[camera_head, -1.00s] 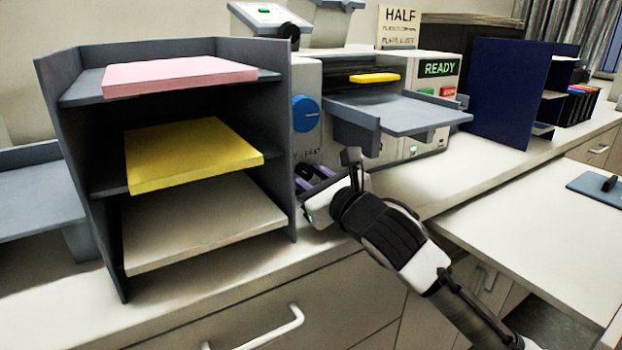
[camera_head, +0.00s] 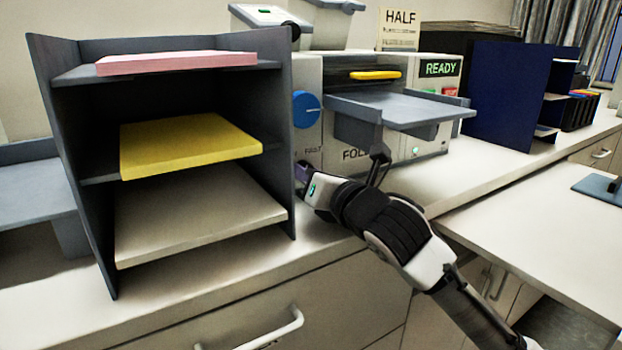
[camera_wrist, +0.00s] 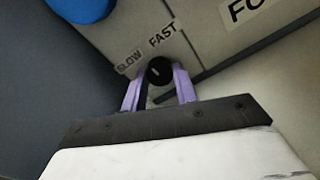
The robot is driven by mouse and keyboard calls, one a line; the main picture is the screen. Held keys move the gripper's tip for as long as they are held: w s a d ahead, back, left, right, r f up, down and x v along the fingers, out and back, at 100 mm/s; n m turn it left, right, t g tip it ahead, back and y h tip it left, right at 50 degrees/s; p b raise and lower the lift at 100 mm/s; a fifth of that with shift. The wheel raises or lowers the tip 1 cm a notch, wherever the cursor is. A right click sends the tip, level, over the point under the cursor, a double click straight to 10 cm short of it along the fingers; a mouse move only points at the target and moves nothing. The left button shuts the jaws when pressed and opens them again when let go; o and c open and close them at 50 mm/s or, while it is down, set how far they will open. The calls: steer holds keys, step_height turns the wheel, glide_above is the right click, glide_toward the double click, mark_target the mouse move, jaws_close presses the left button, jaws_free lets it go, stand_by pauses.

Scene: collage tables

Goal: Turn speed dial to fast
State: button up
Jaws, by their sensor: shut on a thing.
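The speed dial (camera_wrist: 160,70) is a small black knob on the folding machine's front panel, seen in the wrist view. A SLOW label (camera_wrist: 129,61) is at its upper left and a FAST label (camera_wrist: 162,34) is above it. A small pale mark shows on the knob, but its exact direction is hard to tell. My gripper (camera_wrist: 159,88) has its two purple fingers closed on either side of the dial. In the head view my gripper (camera_head: 303,171) reaches the panel beside the paper rack, and the dial is hidden there.
The grey paper rack (camera_head: 291,140) stands close to the left of my gripper. A blue knob (camera_head: 306,109) is above it on the folding machine. The machine's grey tray (camera_head: 405,110) juts out above my wrist. A READY display (camera_head: 440,68) is lit. The right counter is mostly clear.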

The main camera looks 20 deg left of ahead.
steer(key=shift+m, duration=0.4)
steer(key=o, duration=1)
steer(key=shift+d, duration=0.1)
steer(key=b+v, duration=0.2)
steer(key=v, duration=1.1)
steer(key=shift+s+d, duration=0.2)
steer(key=shift+s, duration=0.05)
